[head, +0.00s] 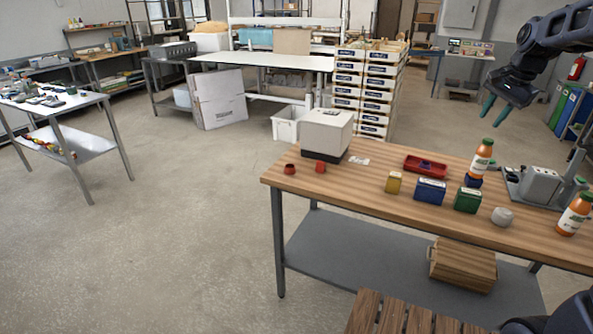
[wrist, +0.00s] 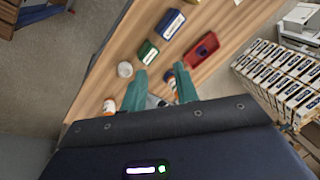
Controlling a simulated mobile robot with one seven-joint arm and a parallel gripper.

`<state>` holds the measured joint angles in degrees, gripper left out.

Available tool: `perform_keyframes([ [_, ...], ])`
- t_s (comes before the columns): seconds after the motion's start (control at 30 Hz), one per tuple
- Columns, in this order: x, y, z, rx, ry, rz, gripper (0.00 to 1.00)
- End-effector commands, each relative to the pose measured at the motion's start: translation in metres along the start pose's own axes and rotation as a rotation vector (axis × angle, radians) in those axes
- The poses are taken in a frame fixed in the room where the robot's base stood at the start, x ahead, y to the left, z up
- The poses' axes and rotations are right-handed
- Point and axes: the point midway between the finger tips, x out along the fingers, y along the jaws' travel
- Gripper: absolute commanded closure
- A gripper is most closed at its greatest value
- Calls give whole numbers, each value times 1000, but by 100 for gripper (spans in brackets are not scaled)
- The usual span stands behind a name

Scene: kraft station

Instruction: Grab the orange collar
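Two small red-orange pieces stand near the left end of the wooden table in the head view. One (head: 290,169) looks like a short ring or cap, the other (head: 320,167) is about as small; I cannot tell for sure which is the orange collar. Neither is visible in the wrist view. My gripper (head: 495,111) is above the right part of the table in the head view, far to the right of both pieces. In the wrist view its teal fingers (wrist: 158,79) are spread apart with nothing held between them.
The table (head: 375,205) holds a white box (head: 326,133), red tray (head: 425,166), yellow block (head: 393,182), blue box (head: 430,191), green box (head: 467,200), white round piece (head: 502,216), orange bottles (head: 481,158) and a grey fixture (head: 540,185). Its front left is clear.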

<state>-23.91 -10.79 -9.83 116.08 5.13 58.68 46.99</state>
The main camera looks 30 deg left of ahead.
Motion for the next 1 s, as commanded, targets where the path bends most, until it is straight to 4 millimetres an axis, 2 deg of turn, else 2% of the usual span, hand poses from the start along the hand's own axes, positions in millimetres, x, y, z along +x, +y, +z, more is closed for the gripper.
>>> perform_keyframes([
  [0.03,8,-20,-3,30,-10,6,70],
  [0.23,36,-89,-10,174,-36,28,70],
  [0.5,84,-184,2,358,-45,67,70],
  [0.77,142,-273,38,520,-29,107,70],
  [1.0,201,-348,93,655,6,134,70],
])
